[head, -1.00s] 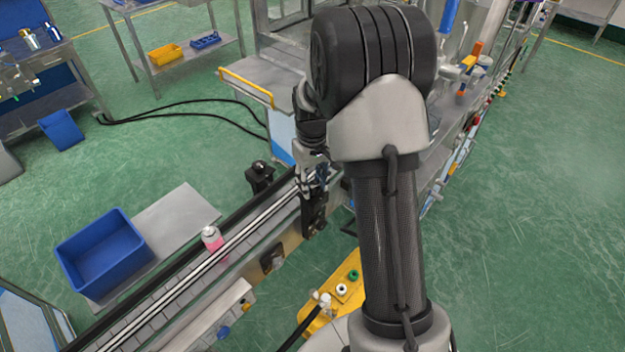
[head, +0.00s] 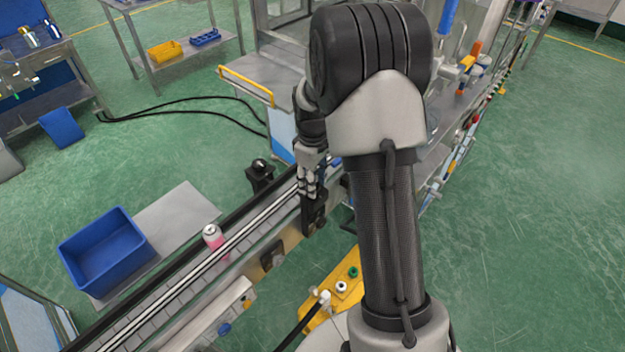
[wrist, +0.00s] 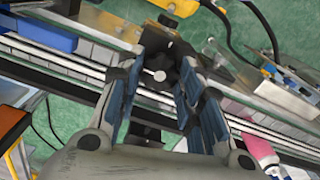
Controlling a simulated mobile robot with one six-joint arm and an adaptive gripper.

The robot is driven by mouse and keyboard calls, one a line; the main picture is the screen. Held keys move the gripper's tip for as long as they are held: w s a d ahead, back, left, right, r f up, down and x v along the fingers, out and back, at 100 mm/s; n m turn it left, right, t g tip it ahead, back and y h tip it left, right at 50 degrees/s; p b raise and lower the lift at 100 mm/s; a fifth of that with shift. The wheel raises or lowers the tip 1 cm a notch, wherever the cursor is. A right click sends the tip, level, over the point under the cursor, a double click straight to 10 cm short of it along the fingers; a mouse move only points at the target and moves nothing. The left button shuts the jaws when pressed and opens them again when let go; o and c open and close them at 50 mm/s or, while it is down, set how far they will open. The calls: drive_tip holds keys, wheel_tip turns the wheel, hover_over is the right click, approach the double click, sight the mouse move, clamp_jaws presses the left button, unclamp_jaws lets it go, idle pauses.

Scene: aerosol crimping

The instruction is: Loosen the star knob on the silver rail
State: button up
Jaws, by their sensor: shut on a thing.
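The silver rail (head: 240,236) runs diagonally along the conveyor, and it crosses the wrist view (wrist: 60,59). My gripper (head: 310,190) is down at the rail's far part, beside a black bracket. In the wrist view my gripper's blue-padded fingers (wrist: 163,68) reach to either side of the dark star knob (wrist: 172,58) and are shut on it. A small silver round end (wrist: 160,76) shows between the fingers. The knob's lobes are mostly hidden by the fingers and are dark against the bracket. In the head view the knob is hidden.
A pink can (head: 213,238) stands on the conveyor near the rail, left of my gripper. A blue bin (head: 105,250) sits on a grey plate at the left. Another black clamp post (head: 261,178) stands on the conveyor's far side. A yellow plate (head: 338,288) lies at the front.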

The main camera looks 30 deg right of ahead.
drive_tip(key=o, duration=1.1)
wheel_tip(320, 180, up, 12)
drive_tip(key=shift+r, duration=0.1)
idle(0.4)
